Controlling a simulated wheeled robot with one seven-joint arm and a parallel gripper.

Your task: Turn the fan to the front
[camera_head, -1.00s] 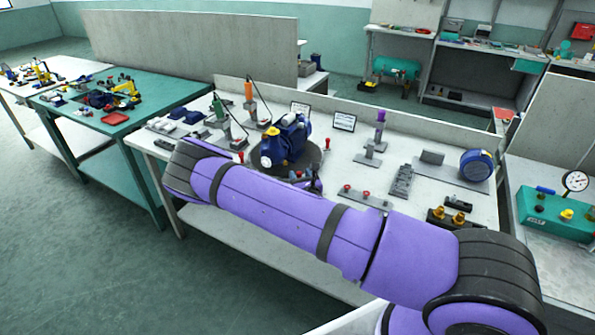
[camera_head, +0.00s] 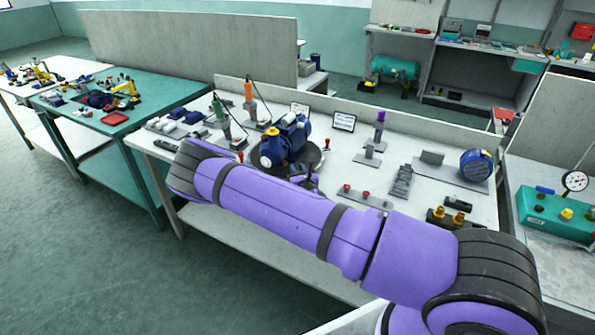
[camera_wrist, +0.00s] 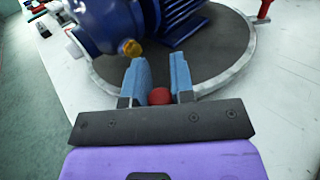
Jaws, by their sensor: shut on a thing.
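A dark blue pump (camera_head: 287,139) with an orange-yellow cap stands on a round dark turntable (camera_head: 317,161) on the pale bench. In the head view its capped end faces the front left, and its motor end points to the back right. The fan itself cannot be made out. In the wrist view the pump body (camera_wrist: 105,22) and its dark fins are above my fingers, and the light turntable rim (camera_wrist: 222,82) curves past them. My gripper (camera_wrist: 157,82) is at the near rim, its blue fingers either side of a red knob (camera_wrist: 160,96). The fingertips are apart from the pump.
Other red knobs stand by the turntable, one at its right (camera_head: 327,143). Tool stands with green and orange handles (camera_head: 249,92) are behind left.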

